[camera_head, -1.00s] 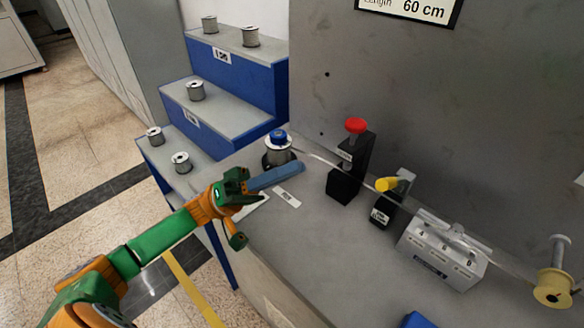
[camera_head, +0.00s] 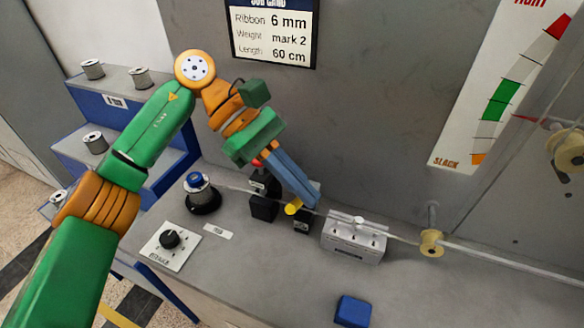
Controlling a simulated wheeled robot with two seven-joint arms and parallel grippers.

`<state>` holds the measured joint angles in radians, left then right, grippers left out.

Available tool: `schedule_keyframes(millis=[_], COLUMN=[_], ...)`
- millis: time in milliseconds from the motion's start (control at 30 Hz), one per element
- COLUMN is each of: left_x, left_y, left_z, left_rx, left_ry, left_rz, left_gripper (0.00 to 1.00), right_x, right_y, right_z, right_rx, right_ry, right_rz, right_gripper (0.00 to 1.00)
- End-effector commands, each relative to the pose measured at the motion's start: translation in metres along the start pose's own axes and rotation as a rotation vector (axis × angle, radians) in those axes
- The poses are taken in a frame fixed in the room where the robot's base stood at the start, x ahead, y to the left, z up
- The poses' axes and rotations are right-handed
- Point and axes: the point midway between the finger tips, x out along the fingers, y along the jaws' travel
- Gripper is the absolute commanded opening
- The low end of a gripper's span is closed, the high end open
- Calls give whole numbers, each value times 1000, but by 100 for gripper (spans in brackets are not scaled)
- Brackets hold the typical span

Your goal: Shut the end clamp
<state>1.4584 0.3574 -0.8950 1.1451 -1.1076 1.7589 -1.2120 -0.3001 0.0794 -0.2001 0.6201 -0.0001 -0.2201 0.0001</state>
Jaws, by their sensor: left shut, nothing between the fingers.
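The end clamp (camera_head: 301,226) appears to be the small black block with a label and a yellow lever (camera_head: 292,207), on the grey bench by the ribbon line. My left gripper (camera_head: 311,201) reaches down from above, its blue-grey fingers shut and empty. The fingertips are right at the yellow lever and overlap it in the picture; I cannot tell whether they touch. The fingers hide the clamp's upper part, so I cannot tell whether it is open or shut. The thin ribbon (camera_head: 234,187) runs from the blue-topped spool holder (camera_head: 200,194) towards the clamp. My right gripper is not in view.
A black post with a red top (camera_head: 264,206) stands just left of the clamp, partly hidden. A grey roller block (camera_head: 353,244) stands right of it, then a yellow pulley (camera_head: 431,243). A dial box (camera_head: 170,241) and a blue block (camera_head: 353,311) lie nearer.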

Motion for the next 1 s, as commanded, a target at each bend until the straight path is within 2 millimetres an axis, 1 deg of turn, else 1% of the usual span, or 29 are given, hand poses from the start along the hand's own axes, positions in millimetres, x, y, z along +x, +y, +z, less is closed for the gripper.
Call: schedule_keyframes(millis=[33,100,133,200,300,333,400,467,767,867,1000], left_x=[-16,-34,-43,-62,-85,-90,-97,-100,-99,-92,-72], left_y=[8,17,20,26,31,32,33,33,33,34,36], left_z=[11,14,16,20,25,27,29,29,27,20,1], left_rx=[218,520,632,850,1053,1093,1154,1178,1185,1186,1185], left_ry=[130,310,380,520,655,683,722,736,737,736,733], left_rz=[-9,-61,-93,-177,-292,-318,-363,-383,-385,-385,-386], left_gripper=[0,0,0,0,0,0,0,0,0,0,0], right_x=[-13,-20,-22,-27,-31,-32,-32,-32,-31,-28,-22], right_y=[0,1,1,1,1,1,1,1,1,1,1], right_z=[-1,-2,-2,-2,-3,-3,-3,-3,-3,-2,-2], right_rx=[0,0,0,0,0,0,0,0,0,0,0], right_ry=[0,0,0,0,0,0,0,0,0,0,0], right_rz=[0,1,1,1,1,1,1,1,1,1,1], right_gripper=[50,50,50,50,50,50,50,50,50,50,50])
